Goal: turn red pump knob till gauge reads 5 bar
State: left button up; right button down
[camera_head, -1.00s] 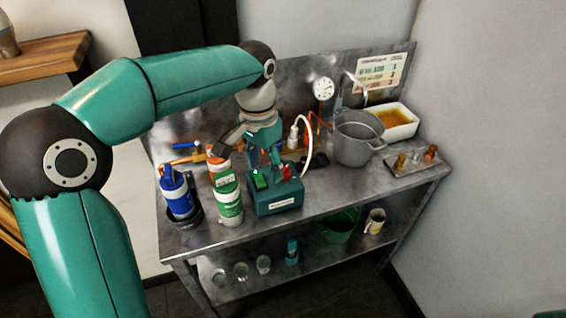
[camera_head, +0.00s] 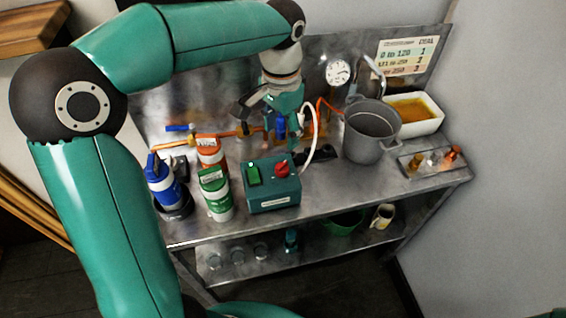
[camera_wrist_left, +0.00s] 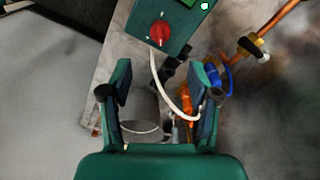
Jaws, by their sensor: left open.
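The teal pump box (camera_head: 272,192) stands at the front of the metal bench, with a red knob (camera_head: 282,169) and a green switch (camera_head: 253,174) on top. The red knob also shows at the top of the left wrist view (camera_wrist_left: 159,32). My left gripper (camera_head: 280,124) is open and empty, behind and above the box, apart from the knob. Its two fingers (camera_wrist_left: 162,78) show spread in the left wrist view, with the knob beyond their tips. The round white gauge (camera_head: 338,73) is at the back panel; its reading is too small to tell. My right gripper is not seen.
Blue, orange and green-white bottles (camera_head: 216,194) stand left of the box. A grey pot (camera_head: 371,134), a tray of amber liquid (camera_head: 412,112) and a small plate of fittings (camera_head: 433,162) are to the right. A white hose (camera_head: 314,135) curves behind the box.

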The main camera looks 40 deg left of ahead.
aim_at(282, 164)
pick_arm(q)
notch_tip(282, 164, down, 12)
jog(key=shift+r, duration=0.1)
dwell(0.4)
jog(key=c, duration=1.2)
jog(key=shift+o, duration=0.2)
jog(key=m, duration=0.4)
jog(key=shift+w+m, duration=0.1)
jog(key=shift+m, duration=0.3)
jog(key=o, duration=1.2)
jog(key=shift+c, duration=0.2)
jog(key=shift+r, duration=0.1)
